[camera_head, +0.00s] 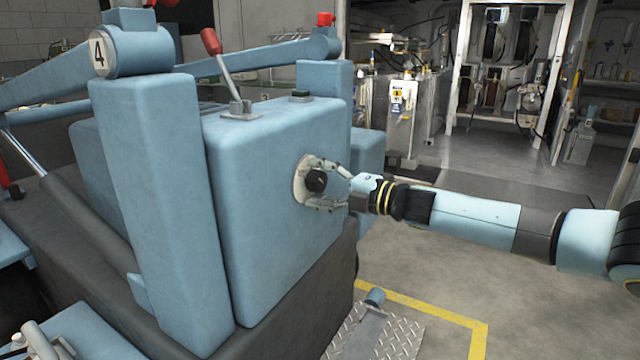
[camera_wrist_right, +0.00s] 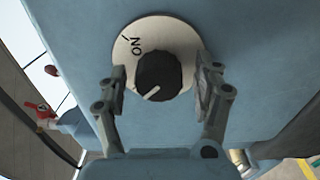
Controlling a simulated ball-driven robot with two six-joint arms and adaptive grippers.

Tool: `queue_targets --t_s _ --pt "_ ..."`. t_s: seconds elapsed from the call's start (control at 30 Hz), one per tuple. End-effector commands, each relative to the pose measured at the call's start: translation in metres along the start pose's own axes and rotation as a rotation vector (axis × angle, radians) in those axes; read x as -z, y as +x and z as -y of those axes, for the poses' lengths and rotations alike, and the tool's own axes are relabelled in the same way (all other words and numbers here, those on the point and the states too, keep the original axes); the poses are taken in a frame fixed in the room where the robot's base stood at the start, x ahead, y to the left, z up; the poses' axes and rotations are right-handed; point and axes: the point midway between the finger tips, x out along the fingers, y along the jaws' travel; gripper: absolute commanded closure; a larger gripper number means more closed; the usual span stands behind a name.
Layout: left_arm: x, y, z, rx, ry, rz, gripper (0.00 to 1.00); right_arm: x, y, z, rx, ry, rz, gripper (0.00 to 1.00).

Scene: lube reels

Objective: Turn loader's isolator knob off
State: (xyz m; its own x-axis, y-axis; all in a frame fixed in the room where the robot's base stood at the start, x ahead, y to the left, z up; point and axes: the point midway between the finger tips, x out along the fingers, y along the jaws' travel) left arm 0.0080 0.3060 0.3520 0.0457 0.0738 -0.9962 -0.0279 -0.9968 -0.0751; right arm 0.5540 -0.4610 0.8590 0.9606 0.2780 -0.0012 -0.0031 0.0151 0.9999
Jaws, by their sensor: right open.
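The isolator knob (camera_head: 316,181) is a black round knob on a pale disc on the blue loader's side face. In the right wrist view the knob (camera_wrist_right: 160,76) carries a white line pointing to the lower left. The pale disc (camera_wrist_right: 125,54) bears "ON" and a tick at its upper left; no other label shows. My right gripper (camera_head: 320,184) is open around the knob, one finger on each side. In the wrist view the right gripper (camera_wrist_right: 155,84) shows gaps between its fingers and the knob. My left gripper is not in view.
A tread plate (camera_head: 385,335) and yellow floor line lie below my right arm. Racks with reels (camera_head: 497,80) stand at the back. Open floor lies to the right.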

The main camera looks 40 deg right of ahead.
Motion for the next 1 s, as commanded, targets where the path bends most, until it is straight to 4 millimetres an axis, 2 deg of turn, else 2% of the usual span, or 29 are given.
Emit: queue_targets --t_s 0.13,0.23,0.7,0.83,1.0 --pt "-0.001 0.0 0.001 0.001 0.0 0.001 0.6 0.0 -0.004 0.0 0.001 0.0 -0.001 0.32" --pt "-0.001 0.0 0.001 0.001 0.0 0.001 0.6 0.0 -0.014 0.001 0.003 -0.002 -0.002 0.32" --pt "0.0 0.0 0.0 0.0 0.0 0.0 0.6 0.001 -0.093 0.002 0.006 -0.002 -0.004 0.32" --pt "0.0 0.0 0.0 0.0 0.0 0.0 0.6 0.001 -0.109 0.001 0.004 -0.001 -0.004 0.32" --pt "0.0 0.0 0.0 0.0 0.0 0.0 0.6 0.0 -0.119 0.001 0.001 0.0 -0.001 0.32"
